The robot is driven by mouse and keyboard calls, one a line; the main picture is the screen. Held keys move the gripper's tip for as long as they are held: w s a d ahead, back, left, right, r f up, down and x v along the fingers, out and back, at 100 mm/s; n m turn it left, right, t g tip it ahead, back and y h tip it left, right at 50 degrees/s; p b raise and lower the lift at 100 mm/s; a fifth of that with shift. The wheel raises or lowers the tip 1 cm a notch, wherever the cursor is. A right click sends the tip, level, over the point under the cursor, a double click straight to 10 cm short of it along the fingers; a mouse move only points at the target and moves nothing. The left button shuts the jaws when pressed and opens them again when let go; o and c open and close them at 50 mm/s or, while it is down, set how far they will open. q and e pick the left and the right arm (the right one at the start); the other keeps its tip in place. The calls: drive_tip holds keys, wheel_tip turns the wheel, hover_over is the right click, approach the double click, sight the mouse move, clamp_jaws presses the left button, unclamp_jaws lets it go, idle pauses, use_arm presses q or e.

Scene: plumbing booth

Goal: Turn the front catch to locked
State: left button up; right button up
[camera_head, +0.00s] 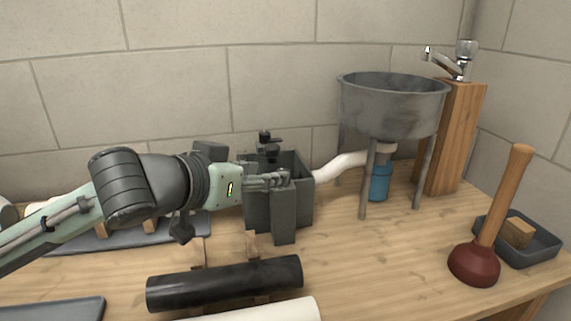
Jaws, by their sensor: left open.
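A dark grey box (306,200) stands on the wooden bench, with a raised block (284,218) on its front face. A black knob-like fitting (266,140) stands up at the box's back edge. My left gripper (283,180) reaches in from the left, open, with its fingertips at the top of the front block. The front catch cannot be made out clearly; the fingers cover that spot. I cannot tell whether they touch it or how it is turned. My right gripper is not in view.
A white pipe (340,164) joins the box to the area under a metal basin (395,105) on legs. A black pipe (225,284) lies in front. A plunger (475,262) and a dark tray (545,250) stand at the right. The bench between box and plunger is clear.

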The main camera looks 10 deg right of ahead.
use_arm(q)
drive_tip(key=x, duration=0.7)
drive_tip(key=shift+c, duration=0.2)
clamp_jaws()
